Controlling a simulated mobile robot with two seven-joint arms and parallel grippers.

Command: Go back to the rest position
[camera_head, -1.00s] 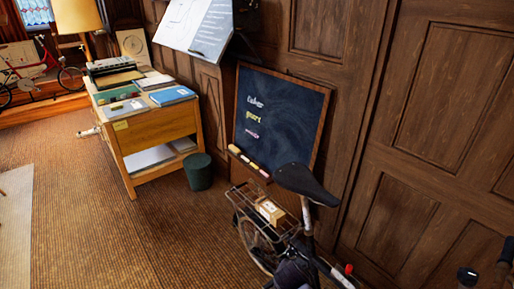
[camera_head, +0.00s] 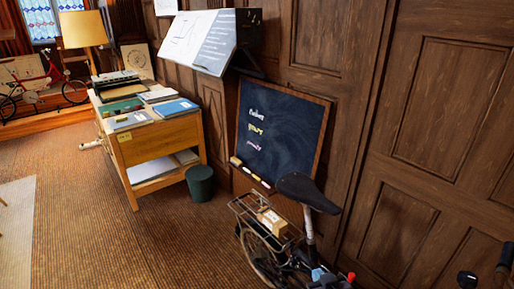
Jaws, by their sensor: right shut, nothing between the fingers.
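My right gripper (camera_head: 318,274) is a small dark shape with a blue patch at the bottom edge of the head view, right of centre. It is shut and empty, in front of the parked bicycle's frame in the picture. I cannot tell whether it touches the bicycle. The bottom edge cuts off the rest of that arm. My left gripper is not in view.
A bicycle with a black saddle (camera_head: 307,192) and a boxed parcel (camera_head: 271,221) on its rack stands close. Behind are a chalkboard (camera_head: 281,128), a green bin (camera_head: 200,184), a wooden desk (camera_head: 160,142) and a tilted drafting board (camera_head: 200,40).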

